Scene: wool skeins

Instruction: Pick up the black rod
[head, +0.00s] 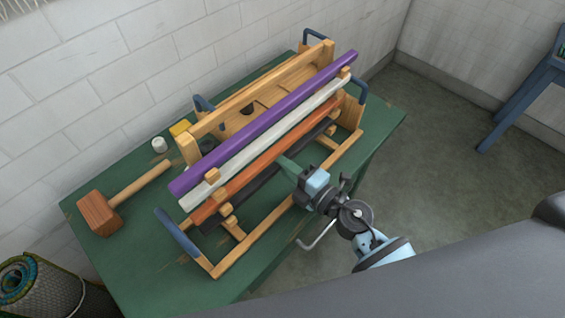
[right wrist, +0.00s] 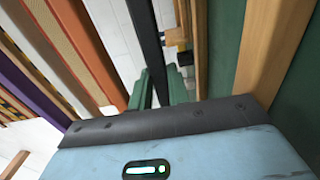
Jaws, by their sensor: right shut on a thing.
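The black rod (head: 262,182) lies on the lowest front tier of a wooden rack (head: 245,246), below the orange rod (head: 240,182). My right gripper (head: 284,161) reaches in from the front right and is shut on the black rod near its middle. In the right wrist view the black rod (right wrist: 148,40) runs between the green fingers of my right gripper (right wrist: 160,88). The gripper hides part of the rod in the head view. I cannot tell whether the rod is lifted off its supports. My left gripper is not in view.
A white rod (head: 262,143) and a purple rod (head: 265,122) lie on higher tiers. A wooden mallet (head: 101,212) lies on the green table (head: 130,262) at left. A white cup (head: 159,144) stands behind. A rolled mat (head: 45,290) stands at lower left. A blue stool (head: 520,100) stands at right.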

